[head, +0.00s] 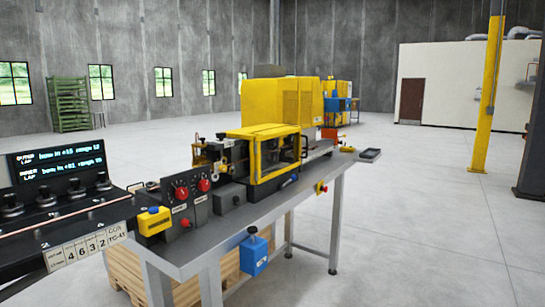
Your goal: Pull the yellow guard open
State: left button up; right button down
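The yellow guard (278,149) is a yellow-framed cover with clear panes on the bench machine, in the middle of the head view. It appears closed over the machine, with dark parts visible through its panes. The machine stands on a grey metal bench (292,196). Neither of my grippers shows in this view, so their position relative to the guard cannot be seen.
A control box with red knobs (204,185) and a yellow-topped box (154,221) stand left of the guard. A blue box (253,254) hangs at the bench front. A dark display unit (60,160) is at the left. Open floor (420,230) lies to the right.

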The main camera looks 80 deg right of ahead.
aim_at(274, 133)
jog(key=z, duration=2.75)
jog(key=i+l, duration=0.15)
jog(key=i, duration=0.35)
jog(key=i+l, duration=0.15)
jog(key=i, duration=0.35)
jog(key=i+l, duration=0.15)
jog(key=i, duration=0.4)
